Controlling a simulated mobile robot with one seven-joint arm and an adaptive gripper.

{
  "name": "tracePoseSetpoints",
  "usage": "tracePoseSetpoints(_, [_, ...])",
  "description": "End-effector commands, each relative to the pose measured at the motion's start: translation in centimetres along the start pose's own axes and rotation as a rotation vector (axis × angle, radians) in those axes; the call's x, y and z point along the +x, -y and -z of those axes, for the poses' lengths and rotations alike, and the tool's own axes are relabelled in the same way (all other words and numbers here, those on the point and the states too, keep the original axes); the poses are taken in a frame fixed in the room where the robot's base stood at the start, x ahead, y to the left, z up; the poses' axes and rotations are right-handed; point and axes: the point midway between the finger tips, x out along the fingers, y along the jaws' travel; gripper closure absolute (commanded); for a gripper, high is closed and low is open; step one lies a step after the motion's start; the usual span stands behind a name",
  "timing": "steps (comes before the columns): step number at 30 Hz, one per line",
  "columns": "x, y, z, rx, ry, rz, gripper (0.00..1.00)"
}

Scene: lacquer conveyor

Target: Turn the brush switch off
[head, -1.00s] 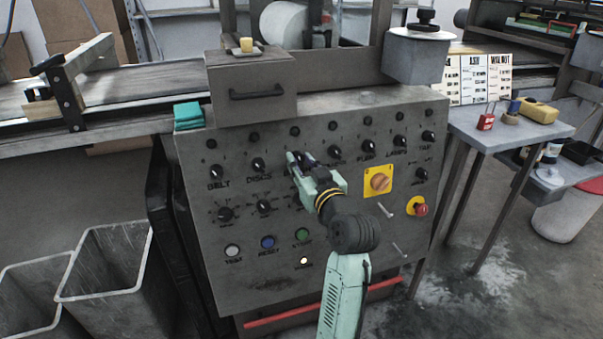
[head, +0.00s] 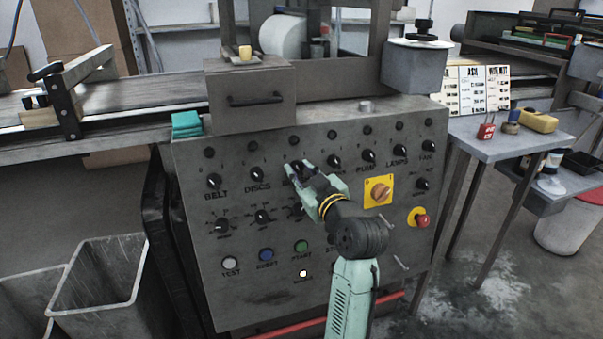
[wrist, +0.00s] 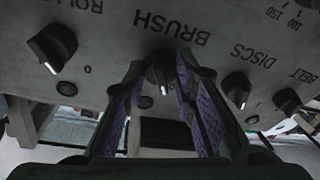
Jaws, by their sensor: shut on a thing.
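The brush switch is a black rotary knob on the sloping grey panel (head: 285,205), in the upper row between the discs and rolls knobs. In the wrist view the knob (wrist: 159,76) sits below the upside-down BRUSH label, with a white pointer mark toward the picture's bottom. My gripper (head: 298,168) is at this knob in the head view and largely covers it. In the wrist view my gripper (wrist: 158,85) has its purple-padded fingers on either side of the knob, shut on it. The brush switch's own position marks are hidden by the fingers.
The discs knob (head: 257,174) and rolls knob (head: 334,161) stand close on either side. A yellow-plated orange switch (head: 379,191) and a red stop button (head: 421,220) are to the right. A metal box with a handle (head: 252,97) sits above the panel.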

Motion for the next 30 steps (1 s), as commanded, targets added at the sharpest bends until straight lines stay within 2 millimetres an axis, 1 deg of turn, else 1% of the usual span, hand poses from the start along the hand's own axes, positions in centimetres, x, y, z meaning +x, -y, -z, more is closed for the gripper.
tracePoseSetpoints(1, [0.0, 0.0, 0.0, 0.000, 0.000, -0.001, 0.74])
tracePoseSetpoints(9, [0.0, 0.0, 0.0, 0.001, -0.001, -0.001, 0.56])
tracePoseSetpoints(10, [0.0, 0.0, 0.0, 0.001, -0.001, -0.001, 0.55])
tracePoseSetpoints(17, [0.0, 0.0, 0.0, 0.001, -0.001, -0.001, 0.55])
tracePoseSetpoints(20, [-0.3, 0.0, 0.0, 0.001, -0.001, -0.001, 0.55])
tracePoseSetpoints(23, [-1.3, 0.0, 0.0, 0.001, -0.001, -0.001, 0.55])
tracePoseSetpoints(26, [-3.2, -0.1, -0.1, 0.001, 0.000, -0.004, 0.55])
tracePoseSetpoints(30, [-6.3, -0.1, 0.0, 0.001, -0.001, -0.005, 0.55])
